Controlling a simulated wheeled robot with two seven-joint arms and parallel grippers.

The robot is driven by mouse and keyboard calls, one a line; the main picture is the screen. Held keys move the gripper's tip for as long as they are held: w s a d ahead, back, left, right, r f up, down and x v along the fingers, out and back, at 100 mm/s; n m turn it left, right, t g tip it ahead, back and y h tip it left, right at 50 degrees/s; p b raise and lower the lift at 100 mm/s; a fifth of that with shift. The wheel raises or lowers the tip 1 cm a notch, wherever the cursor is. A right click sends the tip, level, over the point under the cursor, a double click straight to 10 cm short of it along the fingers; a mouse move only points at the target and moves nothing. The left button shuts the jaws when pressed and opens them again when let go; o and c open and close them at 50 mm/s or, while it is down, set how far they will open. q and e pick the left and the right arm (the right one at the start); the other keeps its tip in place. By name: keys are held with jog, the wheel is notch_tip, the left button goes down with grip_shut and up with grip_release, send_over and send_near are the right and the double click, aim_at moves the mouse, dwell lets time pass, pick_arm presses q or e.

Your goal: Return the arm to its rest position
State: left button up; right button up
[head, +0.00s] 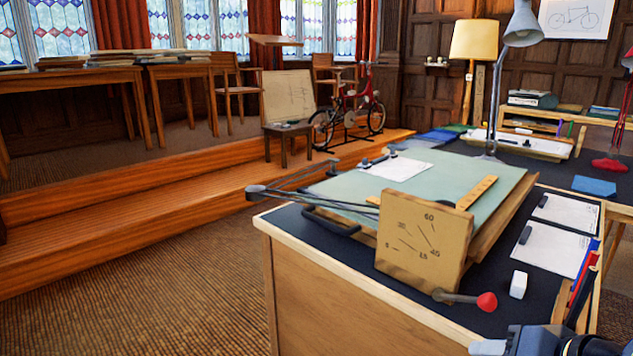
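A jointed grey drafting arm (290,190) reaches out past the left side of the tilted green board (440,185). Part of my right gripper or wrist (530,343) shows at the bottom right, below and apart from the red knob; its fingers cannot be made out clearly. My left gripper is out of view.
A white block (518,284) lies right of the knob. Paper sheets (545,248) with dark blocks lie on the desk's right. Coloured upright items (583,275) stand at its right edge. A grey lamp (522,25) stands behind the board. The floor at left is clear.

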jog(key=s+a+f+n+g+y, duration=0.1)
jog(key=s+a+f+n+g, duration=0.25)
jog(key=s+a+f, duration=0.65)
notch_tip(320, 180, up, 30)
jog(key=w+d+p, duration=0.1)
jog(key=w+p, duration=0.1)
jog(key=p, duration=2.9)
jog(key=shift+d+n+p, duration=0.3)
jog(key=shift+n, duration=0.15)
jog(key=shift+f, duration=0.1)
